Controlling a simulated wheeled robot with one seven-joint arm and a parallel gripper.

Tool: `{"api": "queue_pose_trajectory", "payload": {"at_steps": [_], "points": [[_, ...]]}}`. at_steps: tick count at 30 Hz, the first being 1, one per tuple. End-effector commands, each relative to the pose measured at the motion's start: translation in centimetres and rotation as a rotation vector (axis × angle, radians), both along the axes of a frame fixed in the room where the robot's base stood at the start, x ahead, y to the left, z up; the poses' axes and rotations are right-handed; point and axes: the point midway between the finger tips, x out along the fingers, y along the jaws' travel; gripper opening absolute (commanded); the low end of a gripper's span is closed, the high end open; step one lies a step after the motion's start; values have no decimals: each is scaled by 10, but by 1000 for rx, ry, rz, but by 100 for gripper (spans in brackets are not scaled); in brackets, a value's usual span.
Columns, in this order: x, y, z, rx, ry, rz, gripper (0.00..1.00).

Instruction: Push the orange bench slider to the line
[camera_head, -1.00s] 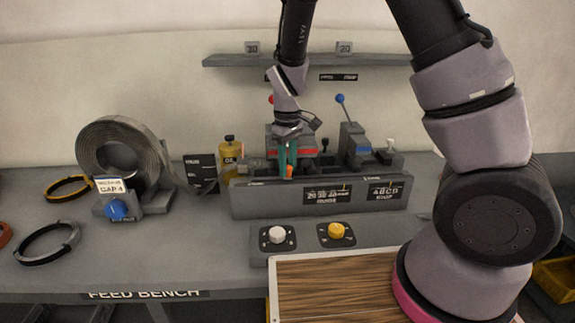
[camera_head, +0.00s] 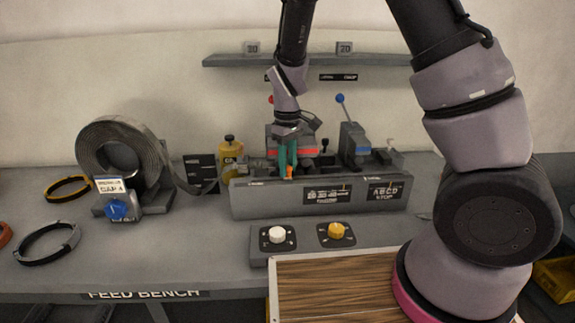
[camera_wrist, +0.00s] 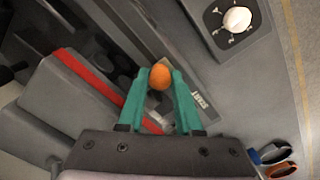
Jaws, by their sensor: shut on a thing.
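The orange slider knob (camera_wrist: 160,76) shows in the wrist view between the green fingertips of my gripper (camera_wrist: 160,88), which is shut on it. In the head view my gripper (camera_head: 288,166) reaches down at the left part of the grey feed unit (camera_head: 270,205), and only a small bit of the orange knob (camera_head: 289,172) shows beside the fingers. The line is not clear in either view; a dark scale plate (camera_head: 327,195) with small white marks sits on the unit's front face. The fingers hide most of the slider.
A blue-knobbed lever (camera_head: 340,99) stands right of my gripper. A red-edged block (camera_wrist: 85,85) lies close beside the fingers. A white dial (camera_head: 277,235) and a yellow dial (camera_head: 337,230) sit in front. A metal coil (camera_head: 120,150) on the left feeds strip towards the unit.

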Motion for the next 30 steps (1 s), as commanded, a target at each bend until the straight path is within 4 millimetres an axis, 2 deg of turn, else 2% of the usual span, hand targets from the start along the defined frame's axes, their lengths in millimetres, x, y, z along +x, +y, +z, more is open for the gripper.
{"api": "queue_pose_trajectory", "payload": {"at_steps": [9,14,20,30], "points": [[1,-1,1,1,-3,-1,0],[2,-17,1,2,-4,-4,0],[2,-64,1,2,-2,-9,0],[2,-159,1,1,-4,-10,0]]}}
